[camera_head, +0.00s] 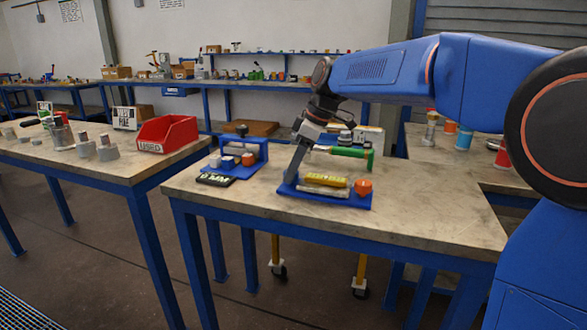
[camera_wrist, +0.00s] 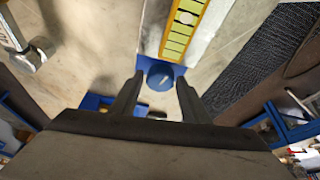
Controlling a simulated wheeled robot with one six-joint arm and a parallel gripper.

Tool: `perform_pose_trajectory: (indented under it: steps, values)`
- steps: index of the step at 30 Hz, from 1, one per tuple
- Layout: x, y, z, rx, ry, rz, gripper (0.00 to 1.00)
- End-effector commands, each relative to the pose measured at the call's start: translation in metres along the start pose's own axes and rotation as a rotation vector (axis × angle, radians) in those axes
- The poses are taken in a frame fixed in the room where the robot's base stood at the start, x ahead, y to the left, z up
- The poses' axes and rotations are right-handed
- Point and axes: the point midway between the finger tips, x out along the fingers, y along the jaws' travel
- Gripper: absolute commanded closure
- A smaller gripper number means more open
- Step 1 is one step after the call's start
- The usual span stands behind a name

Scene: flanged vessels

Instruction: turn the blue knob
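The blue knob (camera_wrist: 160,78) shows in the wrist view as a round blue cap with a small pale mark, at the end of a blue plate. My gripper (camera_wrist: 160,80) is open, with one finger on each side of the knob in that view. I see no clear contact, and cannot tell how far down the fingertips reach beside it. In the head view my gripper (camera_head: 290,180) points down at the left end of the blue plate (camera_head: 345,201). There the knob is hidden behind or beside the finger.
A green-handled tool (camera_head: 345,152) lies behind. A second blue fixture (camera_head: 240,167) stands to the left. The table's right front is clear.

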Motion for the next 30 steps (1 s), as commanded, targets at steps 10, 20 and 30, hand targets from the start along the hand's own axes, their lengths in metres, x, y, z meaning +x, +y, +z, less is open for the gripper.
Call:
perform_pose_trajectory:
  steps: [10, 20, 30]
  values:
    - [-0.001, 0.000, 0.000, 0.001, 0.000, 0.000, 0.48]
    - [-0.043, 0.001, -0.001, 0.000, 0.002, 0.003, 0.48]
    - [-0.111, 0.001, 0.000, 0.001, 0.001, 0.003, 0.48]
